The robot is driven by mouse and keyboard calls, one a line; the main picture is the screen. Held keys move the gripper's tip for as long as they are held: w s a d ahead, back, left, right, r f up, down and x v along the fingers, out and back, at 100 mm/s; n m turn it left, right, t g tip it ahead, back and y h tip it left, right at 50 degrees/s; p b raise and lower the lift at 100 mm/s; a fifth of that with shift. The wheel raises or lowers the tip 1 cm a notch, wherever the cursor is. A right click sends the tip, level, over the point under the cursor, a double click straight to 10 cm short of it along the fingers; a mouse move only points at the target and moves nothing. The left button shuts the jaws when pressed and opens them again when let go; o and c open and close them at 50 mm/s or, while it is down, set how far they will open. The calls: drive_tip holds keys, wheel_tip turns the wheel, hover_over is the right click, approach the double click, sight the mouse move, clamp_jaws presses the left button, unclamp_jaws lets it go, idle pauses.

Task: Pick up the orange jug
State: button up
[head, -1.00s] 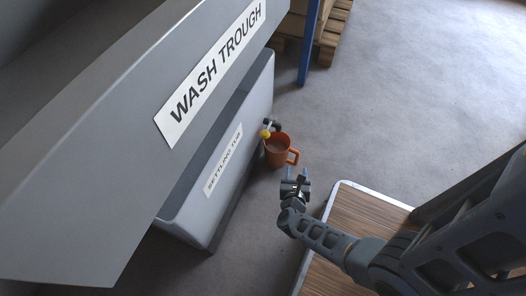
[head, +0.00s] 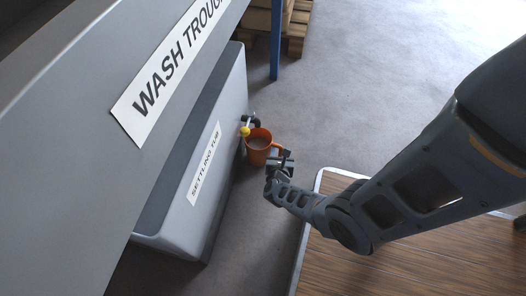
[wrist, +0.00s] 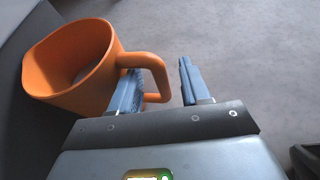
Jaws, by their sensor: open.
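The orange jug (head: 257,150) stands on the floor beside the settling tub, below a small yellow-handled tap (head: 246,131). Its handle faces right, toward my gripper (head: 284,160). In the wrist view the jug (wrist: 78,70) fills the upper left and looks tilted by the camera angle. My gripper (wrist: 158,66) is open there. The left finger shows between the jug's wall and the outer bar of the handle (wrist: 158,78). The right finger is beyond the handle, with a gap. I cannot tell whether a finger touches the jug.
The grey settling tub (head: 213,160) stands close on the jug's left, under the wash trough (head: 80,130). A wood-topped surface with a pale edge (head: 420,262) lies to the right, below my arm. A blue post (head: 276,40) and pallet (head: 298,30) are behind. Floor beyond is clear.

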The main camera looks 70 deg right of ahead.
drive_tip(key=shift+c, duration=0.3)
clamp_jaws()
idle(1.1)
